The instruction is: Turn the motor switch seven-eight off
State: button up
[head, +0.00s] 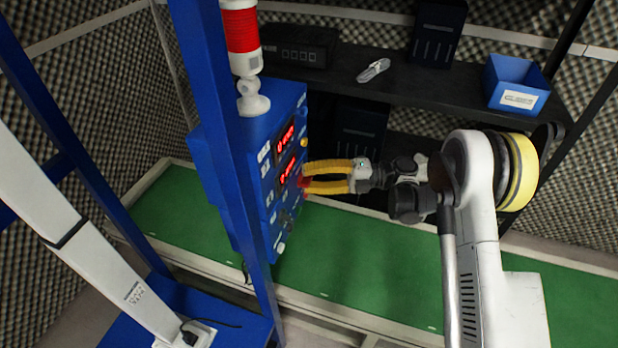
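A blue control box (240,145) is fixed to a blue post left of the middle, its front panel facing right. The panel carries two red lit number displays (287,153), small labels, and several knobs and switches seen at a steep angle. I cannot read which switch is seven-eight, nor its position. My gripper (304,176) has two yellow fingers spread apart, with their tips at or very near the panel beside the lower display. A small red part shows by the lower fingertip. Whether the fingers touch the panel is unclear.
A red and white signal lamp (243,50) stands on the box. A green conveyor belt (360,255) runs below. Black shelves behind hold a blue bin (515,85), a cable coil (373,70) and dark devices. A blue post (222,120) stands close left.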

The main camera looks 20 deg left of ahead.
jog(key=shift+d, duration=0.1)
jog(key=v, duration=1.2)
jog(key=shift+r, duration=0.1)
